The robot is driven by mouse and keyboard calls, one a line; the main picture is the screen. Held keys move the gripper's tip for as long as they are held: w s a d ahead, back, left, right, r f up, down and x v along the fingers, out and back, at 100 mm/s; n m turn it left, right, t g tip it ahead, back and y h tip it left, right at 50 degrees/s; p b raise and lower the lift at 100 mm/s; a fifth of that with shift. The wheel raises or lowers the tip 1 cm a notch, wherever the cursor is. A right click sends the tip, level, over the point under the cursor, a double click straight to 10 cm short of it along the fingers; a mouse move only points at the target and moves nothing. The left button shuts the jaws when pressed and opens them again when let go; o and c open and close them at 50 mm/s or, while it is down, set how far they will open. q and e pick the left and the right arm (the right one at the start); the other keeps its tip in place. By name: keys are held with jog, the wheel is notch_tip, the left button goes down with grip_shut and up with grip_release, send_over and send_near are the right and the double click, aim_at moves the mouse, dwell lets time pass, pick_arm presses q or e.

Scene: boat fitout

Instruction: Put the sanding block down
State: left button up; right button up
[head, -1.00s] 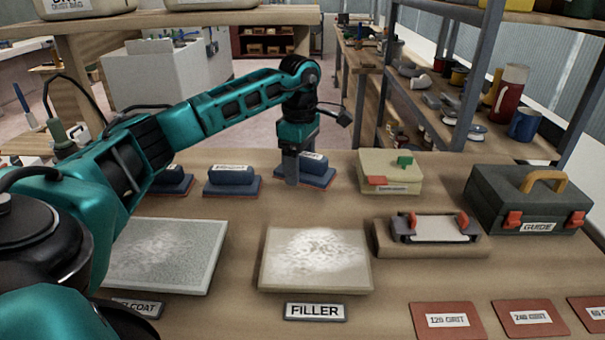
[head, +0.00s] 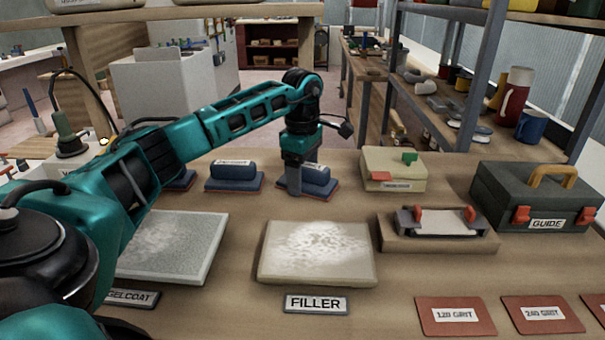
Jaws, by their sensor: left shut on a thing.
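My left gripper (head: 294,190) reaches to the back of the bench and points down. It is shut on a blue sanding block (head: 316,180) with a reddish underside and a small label on top. The block is level and appears to be at the bench top; I cannot tell whether it touches it. The gripper hides the block's left end. Two similar blue blocks stand to its left, a middle one (head: 234,176) and one partly behind my arm (head: 181,180). My right gripper does not show.
A filler panel (head: 270,265) and a gelcoat panel (head: 200,265) lie in front. A cream box (head: 393,170), a clamped sanding tool on a wooden base (head: 438,243) and a dark guide case (head: 530,197) stand to the right. Red grit sheets (head: 455,328) lie at the front right.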

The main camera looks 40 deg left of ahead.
pick_arm(q)
jog(key=shift+s+f, duration=0.15)
jog(key=shift+f, duration=0.35)
jog(key=o, duration=1.1)
jog(key=shift+d+f, duration=0.15)
jog(key=shift+f, duration=0.05)
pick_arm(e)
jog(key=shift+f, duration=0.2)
pick_arm(q)
jog(key=shift+r, duration=0.1)
notch_tip(320, 180, up, 8)
jog(key=shift+r+p, duration=0.25)
jog(key=shift+p, duration=0.5)
jog(key=shift+r, duration=0.2)
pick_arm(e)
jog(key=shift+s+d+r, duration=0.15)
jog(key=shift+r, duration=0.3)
pick_arm(q)
jog(key=shift+a, duration=0.2)
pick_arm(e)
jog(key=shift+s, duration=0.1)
